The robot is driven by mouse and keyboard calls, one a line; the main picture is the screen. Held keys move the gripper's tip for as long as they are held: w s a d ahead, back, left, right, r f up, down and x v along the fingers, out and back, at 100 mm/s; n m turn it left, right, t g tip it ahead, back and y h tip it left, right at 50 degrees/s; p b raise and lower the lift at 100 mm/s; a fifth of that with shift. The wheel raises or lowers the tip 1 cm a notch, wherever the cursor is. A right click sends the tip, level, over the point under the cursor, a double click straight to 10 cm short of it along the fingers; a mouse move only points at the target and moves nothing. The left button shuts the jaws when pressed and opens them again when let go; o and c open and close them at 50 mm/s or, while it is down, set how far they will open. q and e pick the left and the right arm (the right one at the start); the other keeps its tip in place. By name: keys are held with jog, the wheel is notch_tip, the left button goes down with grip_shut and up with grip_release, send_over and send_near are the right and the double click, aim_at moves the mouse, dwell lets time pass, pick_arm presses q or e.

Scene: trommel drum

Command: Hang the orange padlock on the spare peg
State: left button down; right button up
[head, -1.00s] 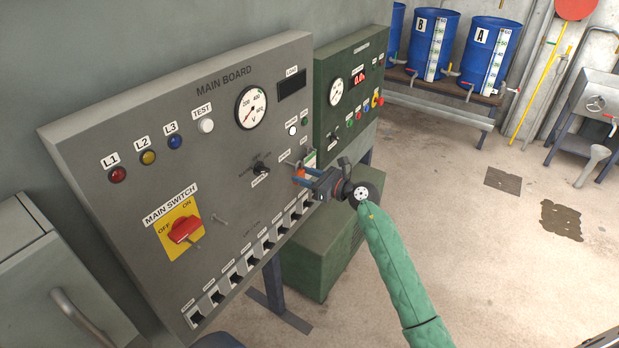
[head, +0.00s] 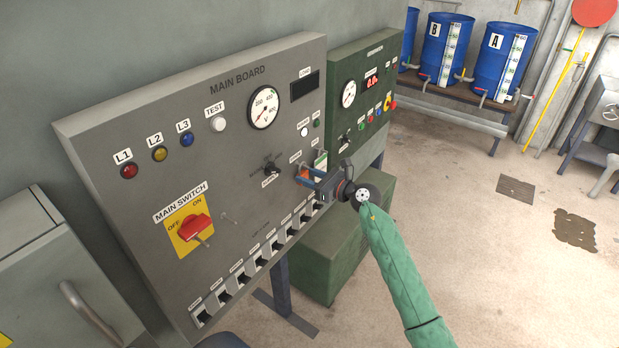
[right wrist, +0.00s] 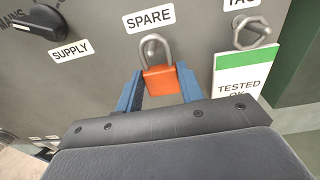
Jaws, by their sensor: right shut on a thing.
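The orange padlock (right wrist: 160,78) is between the blue fingers of my right gripper (right wrist: 160,92), which is shut on its body. Its shackle points up, and the spare peg (right wrist: 153,46) shows inside the shackle loop, under the SPARE label (right wrist: 150,19). I cannot tell how far the peg passes through the loop. In the head view my right gripper (head: 308,180) is close to the lower right part of the main board (head: 240,150), and the padlock (head: 303,174) is a small orange patch there. My left gripper is not in view.
Right of the padlock a tag with a green top (right wrist: 240,72) hangs from another peg (right wrist: 250,32). The SUPPLY knob (right wrist: 40,21) is at the left. A row of breakers (head: 259,255) runs below. The green panel (head: 365,90) adjoins the board. Open floor (head: 460,260) lies at the right.

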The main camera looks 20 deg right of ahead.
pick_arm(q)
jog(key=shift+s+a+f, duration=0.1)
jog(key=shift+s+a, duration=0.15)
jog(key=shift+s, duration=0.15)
